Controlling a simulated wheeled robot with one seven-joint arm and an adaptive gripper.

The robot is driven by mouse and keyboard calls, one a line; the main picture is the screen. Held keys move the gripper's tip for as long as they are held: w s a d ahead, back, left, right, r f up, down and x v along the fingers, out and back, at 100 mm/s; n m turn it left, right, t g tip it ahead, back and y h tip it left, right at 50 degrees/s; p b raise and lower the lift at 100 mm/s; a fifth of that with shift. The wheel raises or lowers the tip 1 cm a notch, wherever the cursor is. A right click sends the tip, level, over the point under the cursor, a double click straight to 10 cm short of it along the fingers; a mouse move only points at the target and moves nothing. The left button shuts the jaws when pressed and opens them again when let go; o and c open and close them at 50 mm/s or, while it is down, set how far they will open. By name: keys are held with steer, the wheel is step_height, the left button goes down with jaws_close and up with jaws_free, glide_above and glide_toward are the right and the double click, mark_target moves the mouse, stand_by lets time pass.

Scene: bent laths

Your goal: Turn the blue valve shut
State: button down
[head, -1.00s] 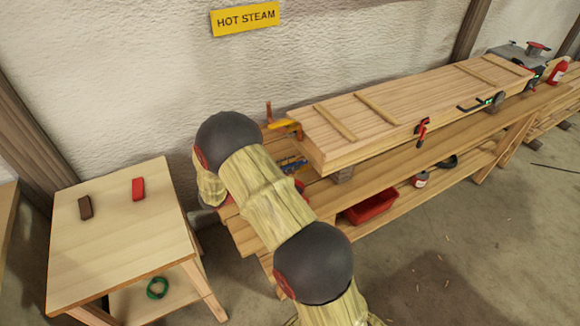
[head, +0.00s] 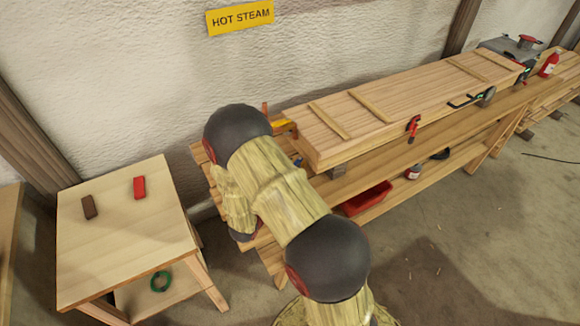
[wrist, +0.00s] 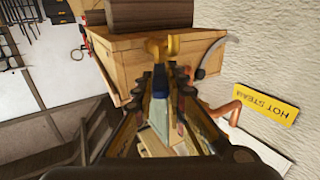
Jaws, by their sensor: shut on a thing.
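The blue valve handle (wrist: 159,92) shows in the wrist view as a narrow blue piece between my fingers. My gripper (wrist: 167,76) is shut on it. A brass valve body (wrist: 162,47) is just beyond the fingertips, in front of the wooden box's end. A copper pipe (wrist: 222,108) runs beside it on the right. In the head view, my arm hides the gripper and most of the valve. Only a bit of blue (head: 298,161) and a yellow-orange fitting (head: 283,125) show past my arm. How far the handle is turned I cannot tell.
The long wooden box (head: 390,105) lies on a workbench (head: 420,153) along the wall, under a HOT STEAM sign (head: 240,17). A side table (head: 120,225) at left holds a brown block (head: 89,207) and a red block (head: 139,187). A red bin (head: 367,199) sits below.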

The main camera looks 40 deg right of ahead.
steer(key=shift+s, duration=0.1)
stand_by(0.3)
steer(key=c, duration=1.8)
jaws_free()
steer(key=v, duration=1.2)
steer(key=shift+c, duration=0.2)
